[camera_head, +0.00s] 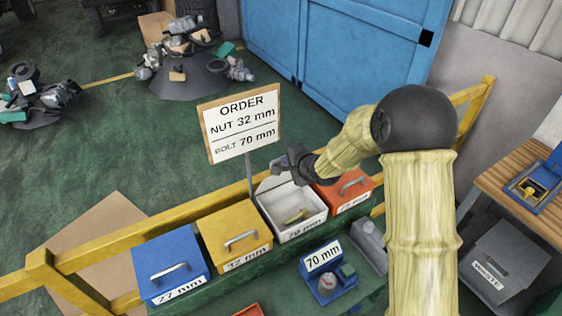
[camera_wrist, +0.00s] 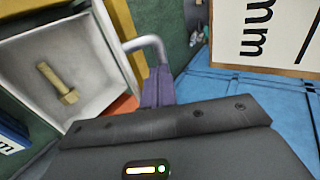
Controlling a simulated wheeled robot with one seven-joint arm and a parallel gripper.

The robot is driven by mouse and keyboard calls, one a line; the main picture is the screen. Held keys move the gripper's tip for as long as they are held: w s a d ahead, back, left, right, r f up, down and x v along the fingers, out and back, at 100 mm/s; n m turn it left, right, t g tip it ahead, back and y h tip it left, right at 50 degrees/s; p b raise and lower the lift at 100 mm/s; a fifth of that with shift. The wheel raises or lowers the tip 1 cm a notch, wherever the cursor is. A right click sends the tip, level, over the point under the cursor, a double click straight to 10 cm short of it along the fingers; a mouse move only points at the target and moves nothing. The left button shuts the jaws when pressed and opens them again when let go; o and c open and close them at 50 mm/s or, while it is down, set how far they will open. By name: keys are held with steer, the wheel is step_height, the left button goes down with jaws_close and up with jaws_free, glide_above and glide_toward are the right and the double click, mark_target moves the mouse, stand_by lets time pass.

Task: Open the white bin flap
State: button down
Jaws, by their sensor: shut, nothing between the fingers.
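The white bin (camera_head: 300,231), marked 70 mm, stands in the row of bins with its top open. A brass-coloured bolt lies inside it, clear in the wrist view (camera_wrist: 58,83). Its flap (camera_head: 268,184) appears raised at the back of the bin, partly hidden by my gripper. My gripper (camera_head: 284,161) is above the rear of the bin. In the wrist view my gripper's shut fingers (camera_wrist: 158,86) are beside a grey bar handle (camera_wrist: 148,43). I cannot tell whether they touch it. Nothing shows held between the fingers.
A yellow bin (camera_head: 234,238) and a blue bin (camera_head: 170,264) stand left of the white one, a red bin (camera_head: 345,190) right, all closed. The order sign (camera_head: 241,123) rises close behind, left of my gripper. A yellow rail (camera_head: 150,226) runs behind the bins.

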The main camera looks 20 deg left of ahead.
steer(key=w+a, duration=0.2)
steer(key=w+a+r, duration=0.1)
steer(key=w+a, duration=0.1)
steer(key=shift+r, duration=0.1)
steer(key=shift+d+b, duration=0.1)
steer(key=shift+b, duration=0.25)
steer(key=b+v, duration=0.2)
steer(key=v, duration=1.5)
steer(key=shift+s+r, duration=0.1)
